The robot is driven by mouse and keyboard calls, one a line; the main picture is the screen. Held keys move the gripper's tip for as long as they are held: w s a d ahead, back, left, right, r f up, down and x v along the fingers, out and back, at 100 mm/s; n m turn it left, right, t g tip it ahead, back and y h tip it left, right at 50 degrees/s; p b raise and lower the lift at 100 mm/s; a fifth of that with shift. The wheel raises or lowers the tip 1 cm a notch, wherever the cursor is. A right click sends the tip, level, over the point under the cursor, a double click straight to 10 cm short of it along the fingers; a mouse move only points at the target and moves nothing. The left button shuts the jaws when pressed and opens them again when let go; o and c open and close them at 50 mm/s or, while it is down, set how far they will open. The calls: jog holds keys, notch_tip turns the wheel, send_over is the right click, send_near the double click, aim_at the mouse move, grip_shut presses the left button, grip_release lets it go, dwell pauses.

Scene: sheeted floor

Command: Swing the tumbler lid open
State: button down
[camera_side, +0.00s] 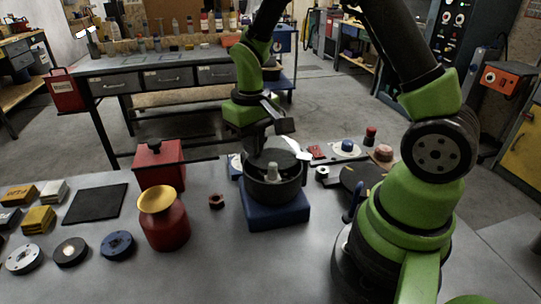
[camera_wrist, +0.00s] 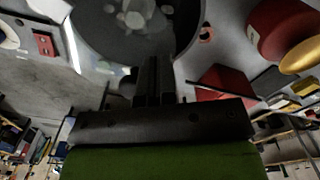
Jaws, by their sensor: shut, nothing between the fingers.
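The tumbler is a dark round bowl (camera_side: 273,188) on a blue base (camera_side: 275,216) at the middle of the bench. Its top shows a dark disc-shaped lid (camera_side: 270,158) and a pale grey upright knob or post. I cannot tell how far the lid is open. In the wrist view the dark round tumbler top (camera_wrist: 105,38) fills the upper middle, with pale shapes at its centre. My gripper (camera_side: 254,148) is above the tumbler's far-left edge, pointing down. Its fingers (camera_wrist: 152,72) are together and empty, close to the rim; contact cannot be told.
A red box (camera_side: 160,166) and a red jar with a yellow top (camera_side: 166,228) stand left of the tumbler. A hex nut (camera_side: 216,201) lies between. Several discs and blocks are at far left. Buttons on a plate (camera_side: 347,148) sit at right.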

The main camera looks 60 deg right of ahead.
jog(key=shift+w+d, duration=0.15)
jog(key=shift+d, duration=0.1)
jog(key=shift+w+d, duration=0.2)
jog(key=shift+d, duration=0.3)
jog(key=shift+w+d, duration=0.15)
jog(key=shift+d, duration=0.45)
jog(key=shift+w+d, duration=0.15)
jog(key=shift+d, duration=0.85)
